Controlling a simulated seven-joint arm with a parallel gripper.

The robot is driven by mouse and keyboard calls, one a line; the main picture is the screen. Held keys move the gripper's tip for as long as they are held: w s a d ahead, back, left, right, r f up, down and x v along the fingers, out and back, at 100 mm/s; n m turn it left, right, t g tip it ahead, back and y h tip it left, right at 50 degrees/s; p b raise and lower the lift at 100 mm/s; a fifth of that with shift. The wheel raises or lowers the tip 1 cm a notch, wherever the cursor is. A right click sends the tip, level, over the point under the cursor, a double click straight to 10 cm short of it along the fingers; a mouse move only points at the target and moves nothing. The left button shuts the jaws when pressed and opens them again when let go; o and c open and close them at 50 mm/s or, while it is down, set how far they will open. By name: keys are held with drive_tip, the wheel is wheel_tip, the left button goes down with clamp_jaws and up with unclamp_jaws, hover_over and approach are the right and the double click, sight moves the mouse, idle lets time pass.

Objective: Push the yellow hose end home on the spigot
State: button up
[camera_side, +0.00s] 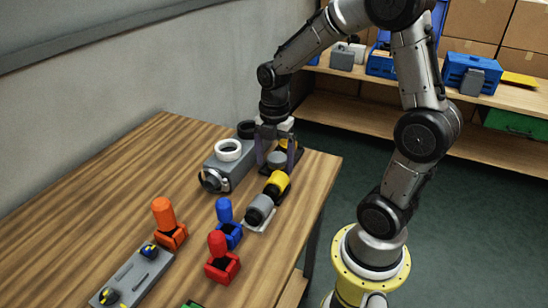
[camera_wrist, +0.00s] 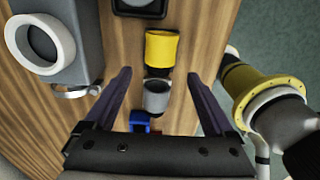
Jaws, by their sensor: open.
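The yellow hose end (camera_side: 278,183) lies in line with a grey cylinder (camera_side: 259,210), which looks like the spigot. In the wrist view the yellow hose end (camera_wrist: 161,48) is above the grey cylinder (camera_wrist: 156,98), with a dark band between them. I cannot tell whether one sits over the other. My gripper (camera_side: 276,158) points down near the yellow end's far side, with its fingers apart. In the wrist view my gripper (camera_wrist: 158,76) is open, and its two purple fingers frame the grey cylinder with room on both sides. Nothing is held.
A grey tank (camera_side: 230,168) with a white ring port (camera_side: 228,150) stands left of the gripper. A black-based fitting (camera_side: 293,167) is at the far table end. Blue (camera_side: 225,211), red (camera_side: 218,243) and orange (camera_side: 164,212) capped pieces stand nearer. Bare wood lies at left.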

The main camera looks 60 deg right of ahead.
sight(274, 180)
drive_tip(key=shift+f, duration=4.75)
clamp_jaws()
unclamp_jaws()
drive_tip(key=shift+r, duration=0.35)
drive_tip(key=shift+c, duration=0.3)
clamp_jaws()
